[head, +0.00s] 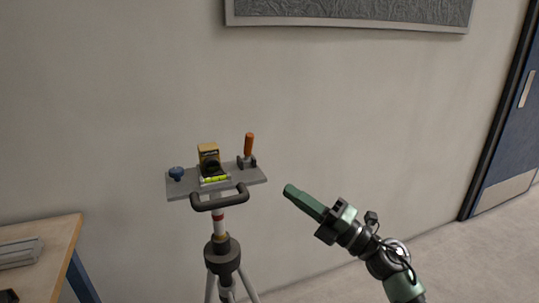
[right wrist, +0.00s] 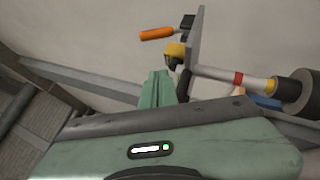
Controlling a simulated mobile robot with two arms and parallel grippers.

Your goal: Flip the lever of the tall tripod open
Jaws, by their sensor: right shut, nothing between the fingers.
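The tall tripod (head: 222,255) stands before the wall, with a grey plate (head: 185,187) on top. The lever (head: 249,144) has an orange handle that stands upright from a dark base at the plate's right end. In the right wrist view the orange lever (right wrist: 157,34) shows beyond the fingers, up at the top. My right gripper (head: 289,191) is to the right of the plate and a little lower than the lever, apart from both. Its green fingers (right wrist: 155,88) are shut and empty. My left gripper is not in view.
The plate also carries a blue knob (head: 176,173), a yellow block (head: 208,152) and a yellow-green level vial (head: 215,180). A dark curved handle (head: 220,202) juts out in front. A wooden table (head: 62,230) stands at left, a blue door (head: 510,135) at right. Floor right of the tripod is clear.

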